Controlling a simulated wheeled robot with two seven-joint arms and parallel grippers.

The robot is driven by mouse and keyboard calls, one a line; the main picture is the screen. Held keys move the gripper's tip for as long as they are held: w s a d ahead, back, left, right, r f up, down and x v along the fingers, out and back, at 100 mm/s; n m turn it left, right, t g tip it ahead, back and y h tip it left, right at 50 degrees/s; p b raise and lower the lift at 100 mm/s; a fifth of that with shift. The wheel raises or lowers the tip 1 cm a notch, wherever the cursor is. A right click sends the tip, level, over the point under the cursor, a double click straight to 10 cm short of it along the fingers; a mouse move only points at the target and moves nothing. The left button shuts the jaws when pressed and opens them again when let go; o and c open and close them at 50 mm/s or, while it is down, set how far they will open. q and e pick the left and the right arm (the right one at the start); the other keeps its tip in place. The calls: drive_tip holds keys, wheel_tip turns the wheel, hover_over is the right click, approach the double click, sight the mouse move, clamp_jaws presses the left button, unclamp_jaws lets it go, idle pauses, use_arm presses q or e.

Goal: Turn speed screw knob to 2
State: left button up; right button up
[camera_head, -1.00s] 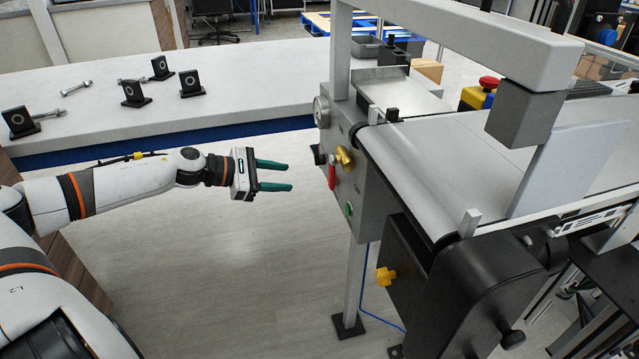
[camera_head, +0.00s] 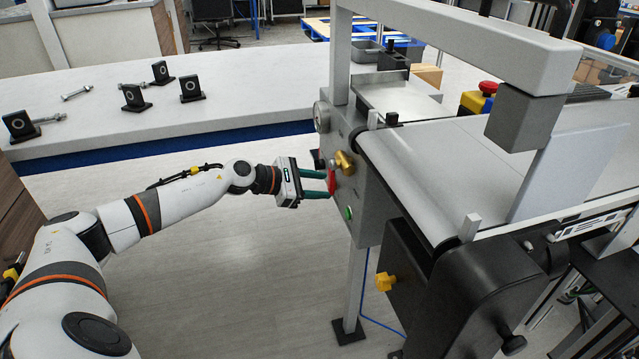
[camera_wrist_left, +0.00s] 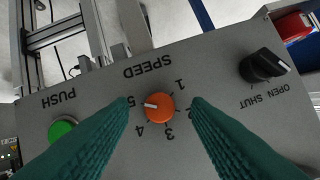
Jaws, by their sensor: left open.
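The orange-red speed screw knob (camera_wrist_left: 159,107) sits on a grey panel in the left wrist view. Its dial carries the numbers 1 to 5, upside down in this view. The white mark on the knob points left, by the 5. My left gripper (camera_head: 328,184) is open, with green fingertips close to the panel in the head view. In the left wrist view its fingers (camera_wrist_left: 160,108) stand on either side of the knob, with visible gaps. The knob shows as a red part (camera_head: 332,181) in the head view. My right gripper is not in view.
On the panel, a green push button (camera_wrist_left: 62,130) is left of the knob and a black open/shut switch (camera_wrist_left: 263,66) is right of it. A brass-coloured fitting (camera_head: 344,162) projects near the fingertips. The conveyor belt (camera_head: 430,170) lies behind the panel. A white table (camera_head: 240,95) stands beyond.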

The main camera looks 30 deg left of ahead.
use_arm(q)
drive_tip(key=shift+w+d+f, duration=0.1)
drive_tip(key=shift+w+d, duration=0.05)
drive_tip(key=shift+w, duration=0.05)
clamp_jaws()
